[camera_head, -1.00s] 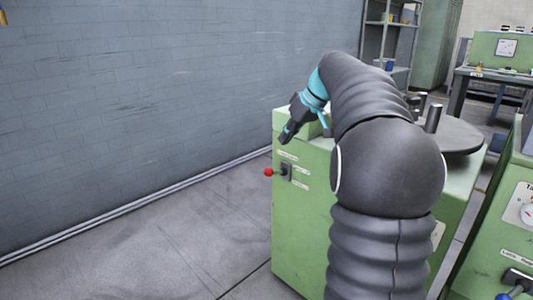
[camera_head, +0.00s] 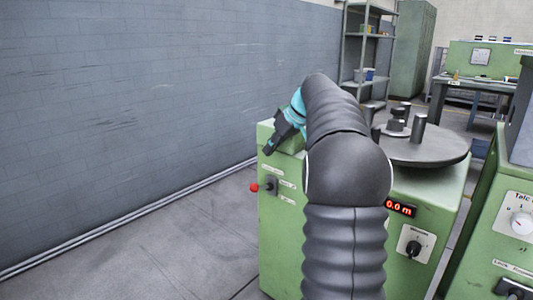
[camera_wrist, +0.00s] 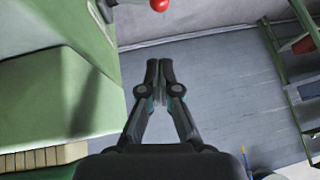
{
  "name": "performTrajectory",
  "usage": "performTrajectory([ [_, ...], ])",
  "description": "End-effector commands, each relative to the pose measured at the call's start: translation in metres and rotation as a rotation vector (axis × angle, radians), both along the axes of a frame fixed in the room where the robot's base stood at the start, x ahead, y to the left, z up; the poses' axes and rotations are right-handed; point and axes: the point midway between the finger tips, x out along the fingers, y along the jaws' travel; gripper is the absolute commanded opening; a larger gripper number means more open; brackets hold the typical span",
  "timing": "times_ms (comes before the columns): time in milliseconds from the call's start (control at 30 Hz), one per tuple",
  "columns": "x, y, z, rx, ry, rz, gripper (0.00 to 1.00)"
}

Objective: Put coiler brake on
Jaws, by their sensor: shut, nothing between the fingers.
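The green coiler machine (camera_head: 283,235) stands in the middle of the head view, partly hidden by my arm. A lever with a red ball knob (camera_head: 254,187) sticks out to the left from a black switch plate (camera_head: 270,186) on its side, with small labels around it. I cannot read the labels. The red knob also shows at the top edge of the wrist view (camera_wrist: 159,4). My gripper (camera_head: 267,152) is above the lever, near the machine's top left corner, and apart from the knob. Its fingers (camera_wrist: 162,64) are together and empty, with the knob beyond the fingertips.
A round grey turntable (camera_head: 430,148) with upright posts sits on the machine. A red display (camera_head: 400,208) and a black dial (camera_head: 413,249) are on its front. Another green machine (camera_head: 510,195) stands at right. The floor between the grey wall (camera_head: 150,110) and the coiler is clear.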

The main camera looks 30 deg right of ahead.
Motion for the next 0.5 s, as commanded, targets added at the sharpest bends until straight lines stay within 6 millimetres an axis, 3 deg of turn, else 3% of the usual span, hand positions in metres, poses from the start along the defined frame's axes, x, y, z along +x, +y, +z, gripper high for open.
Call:
performTrajectory([
  [367,0.034,0.026,-0.060,0.000,0.003,0.004,0.00],
  [500,0.029,0.028,-0.079,0.001,0.002,0.001,0.00],
])
